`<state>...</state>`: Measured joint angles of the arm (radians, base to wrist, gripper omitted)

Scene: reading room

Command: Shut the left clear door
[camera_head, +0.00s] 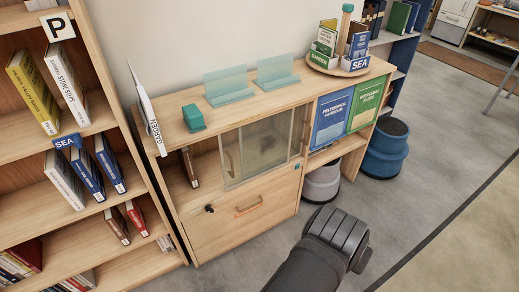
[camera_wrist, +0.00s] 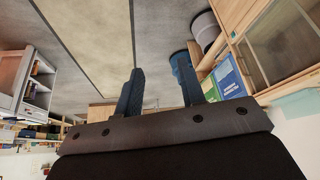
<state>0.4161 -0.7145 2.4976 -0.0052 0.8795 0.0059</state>
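The low wooden cabinet (camera_head: 255,108) has clear doors in its upper compartment. The left clear door (camera_head: 233,156) has a pale frame with an upright handle and stands to the right, seemingly overlapping the other clear pane (camera_head: 268,143). The compartment's left part is uncovered, with a dark book (camera_head: 190,167) inside. In the wrist view, a clear pane (camera_wrist: 285,40) shows at the upper right, beyond my gripper. My gripper (camera_wrist: 162,75) has its two dark fingers apart with nothing between them. In the head view only my dark arm shows, in front of the cabinet and right of the doors; the fingers are hidden.
A drawer (camera_head: 245,215) with a wooden handle is below the doors. Blue and green booklets (camera_head: 345,112) stand at the cabinet's right. A grey stool (camera_head: 321,184) and a blue stool (camera_head: 385,148) stand near my arm. A bookcase (camera_head: 95,55) adjoins at left. Floor (camera_head: 440,185) at right is clear.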

